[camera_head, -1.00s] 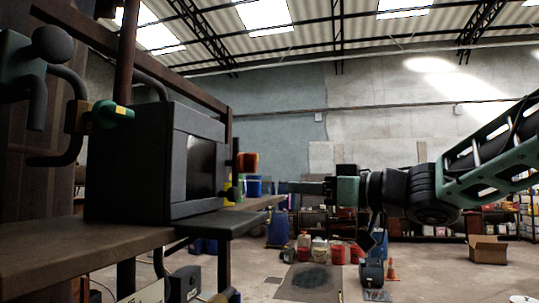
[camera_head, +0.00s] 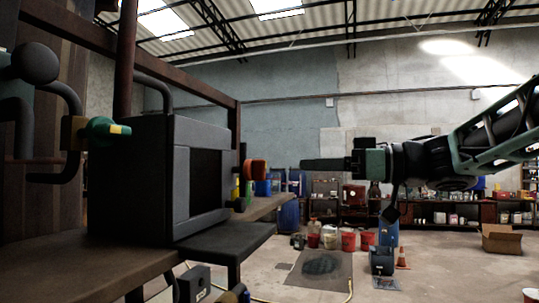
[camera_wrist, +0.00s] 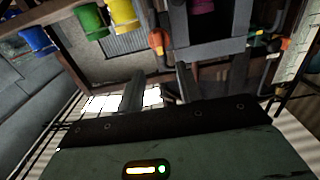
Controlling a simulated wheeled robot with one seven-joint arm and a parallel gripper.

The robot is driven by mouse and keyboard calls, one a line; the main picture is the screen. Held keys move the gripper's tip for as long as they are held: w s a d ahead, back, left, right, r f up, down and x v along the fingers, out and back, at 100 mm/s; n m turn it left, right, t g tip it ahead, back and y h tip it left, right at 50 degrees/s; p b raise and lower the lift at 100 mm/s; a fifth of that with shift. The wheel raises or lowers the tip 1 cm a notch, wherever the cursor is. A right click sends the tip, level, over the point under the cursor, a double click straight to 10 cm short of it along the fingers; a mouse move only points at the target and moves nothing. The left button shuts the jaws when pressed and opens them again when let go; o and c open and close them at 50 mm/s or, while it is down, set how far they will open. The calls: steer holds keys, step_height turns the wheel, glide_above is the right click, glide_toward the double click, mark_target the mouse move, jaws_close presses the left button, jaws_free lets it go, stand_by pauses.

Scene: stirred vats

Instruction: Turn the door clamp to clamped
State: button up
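The dark grey box (camera_head: 130,185) stands on a brown bench at left, its framed front with a dark window or opening (camera_head: 205,182) facing right. An orange-red handle (camera_head: 256,169) on a dark stem shows just right of that front; I take it for the door clamp, though its setting cannot be told. In the wrist view an orange handle (camera_wrist: 158,40) shows beside the grey frame (camera_wrist: 212,48), ahead of the fingers. My gripper (camera_head: 304,164) points left toward the box, to the right of the handle and apart from it. Its two fingers (camera_wrist: 160,88) are spread, with nothing between them.
A dark ledge (camera_head: 225,243) juts out below the box front. Blue, green (camera_wrist: 90,21) and yellow (camera_wrist: 123,14) containers stand near the handle.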

mark_target(265, 165)
steer(key=p+x, duration=0.3)
steer(key=x, duration=0.6)
steer(key=shift+a, duration=0.1)
steer(key=shift+c, duration=0.2)
jaws_close()
